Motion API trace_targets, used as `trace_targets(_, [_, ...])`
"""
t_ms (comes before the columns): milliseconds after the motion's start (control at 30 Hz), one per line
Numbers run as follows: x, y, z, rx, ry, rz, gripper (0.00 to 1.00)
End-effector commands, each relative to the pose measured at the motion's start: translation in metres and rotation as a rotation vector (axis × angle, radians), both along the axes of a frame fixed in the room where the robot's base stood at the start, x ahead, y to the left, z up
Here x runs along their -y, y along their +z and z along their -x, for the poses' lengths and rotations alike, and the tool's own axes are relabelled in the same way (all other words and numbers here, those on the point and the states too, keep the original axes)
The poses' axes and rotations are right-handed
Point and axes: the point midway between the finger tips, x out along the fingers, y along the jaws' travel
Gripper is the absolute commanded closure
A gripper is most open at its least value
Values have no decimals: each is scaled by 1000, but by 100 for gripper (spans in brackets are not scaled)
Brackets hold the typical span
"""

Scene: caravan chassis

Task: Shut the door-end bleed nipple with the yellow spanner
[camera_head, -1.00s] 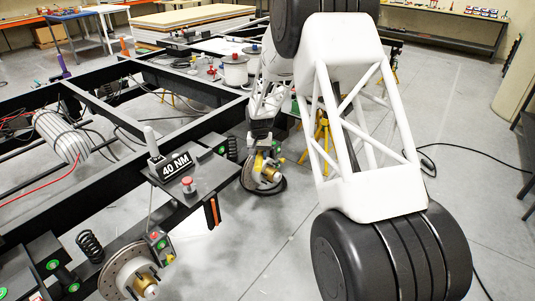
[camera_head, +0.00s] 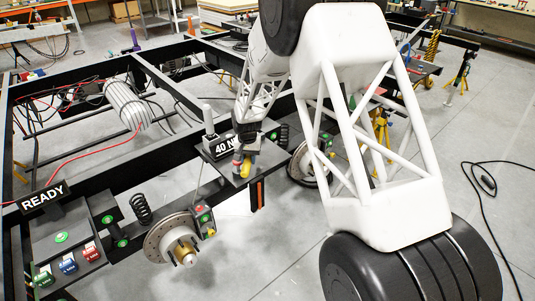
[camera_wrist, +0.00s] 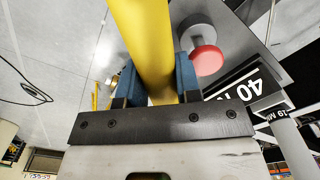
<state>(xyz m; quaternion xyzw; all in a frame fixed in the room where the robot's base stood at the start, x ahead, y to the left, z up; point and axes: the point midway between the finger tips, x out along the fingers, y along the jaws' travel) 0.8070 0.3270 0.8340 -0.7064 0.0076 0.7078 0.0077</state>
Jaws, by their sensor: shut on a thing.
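My gripper (camera_wrist: 155,85) is shut on a yellow bar (camera_wrist: 145,35), which looks like the yellow spanner's handle, between its two blue jaws. Its working end is out of view. In the head view my gripper (camera_head: 246,150) hangs over the black shelf with the "40 NM" sign (camera_head: 222,148), and the yellow piece (camera_head: 249,165) shows below it. The near brake disc (camera_head: 170,238) carries a small caliper block (camera_head: 204,218) with red and green caps. A second disc (camera_head: 305,165) lies farther right, partly behind my arm. I cannot make out which nipple is the door-end one.
A red-topped grey knob (camera_wrist: 205,60) stands close beside the yellow bar on the shelf. A "READY" sign (camera_head: 43,196) and coloured blocks (camera_head: 67,264) lie at the left. Black chassis rails (camera_head: 170,85) cross the middle. The floor is open at lower right, with a black cable (camera_head: 485,200).

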Motion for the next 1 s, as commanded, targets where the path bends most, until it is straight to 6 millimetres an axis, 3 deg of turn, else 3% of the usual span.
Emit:
trace_targets(100, [-30,-3,13,0,21,0,100])
trace_targets(467, [-109,-17,57,-2,75,1,100])
trace_targets(633, [-147,-33,84,-3,116,1,100])
trace_targets(800, [-173,-73,114,-5,193,3,100])
trace_targets(1000, [-179,-130,139,-4,308,2,100])
